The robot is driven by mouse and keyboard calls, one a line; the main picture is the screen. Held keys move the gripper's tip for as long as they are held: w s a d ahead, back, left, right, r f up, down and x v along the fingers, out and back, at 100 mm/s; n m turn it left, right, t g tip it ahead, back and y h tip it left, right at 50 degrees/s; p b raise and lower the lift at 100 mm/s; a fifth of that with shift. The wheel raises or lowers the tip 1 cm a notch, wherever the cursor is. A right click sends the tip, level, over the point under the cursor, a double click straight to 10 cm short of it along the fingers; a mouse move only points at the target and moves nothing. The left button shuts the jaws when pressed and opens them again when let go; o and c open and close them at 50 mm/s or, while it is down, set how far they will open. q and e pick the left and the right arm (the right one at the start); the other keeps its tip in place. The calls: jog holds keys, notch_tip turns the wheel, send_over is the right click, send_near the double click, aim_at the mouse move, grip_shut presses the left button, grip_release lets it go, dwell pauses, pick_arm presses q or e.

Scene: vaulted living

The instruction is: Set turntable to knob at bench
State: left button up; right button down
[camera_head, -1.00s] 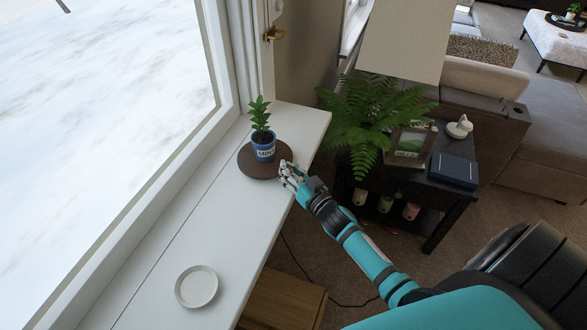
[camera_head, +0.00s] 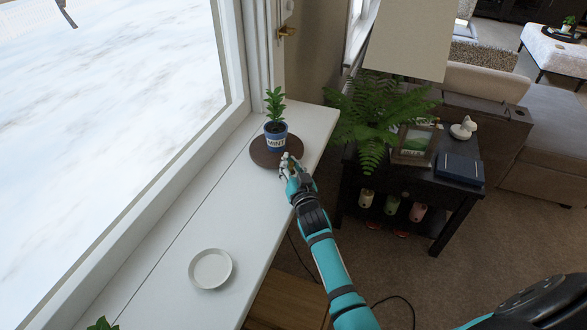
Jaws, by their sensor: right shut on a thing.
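The turntable (camera_head: 261,157) is a dark brown round disc lying on the white window bench (camera_head: 205,210), toward its far end. A blue pot labelled MINT (camera_head: 276,142) with a green plant stands upright on it. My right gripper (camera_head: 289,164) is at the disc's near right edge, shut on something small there. My fingers hide most of it; it may be the turntable's knob, but I cannot make out its shape. My left gripper is not in view.
A white saucer (camera_head: 210,268) lies on the nearer bench, with clear surface between it and the turntable. Leaves of another plant (camera_head: 102,324) show at the bottom left. The window borders the bench on the left. A fern (camera_head: 385,112) and dark side table (camera_head: 455,195) stand right.

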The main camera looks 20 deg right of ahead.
jog(key=shift+s+d+f, duration=0.1)
jog(key=shift+s+f, duration=0.05)
jog(key=shift+f, duration=0.3)
jog(key=c, duration=1.2)
grip_release()
jog(key=shift+s+r, duration=0.2)
jog(key=shift+w, duration=0.15)
jog(key=shift+r, duration=0.1)
jog(key=s+a, duration=0.2)
jog(key=s, duration=0.9)
jog(key=shift+s, duration=0.4)
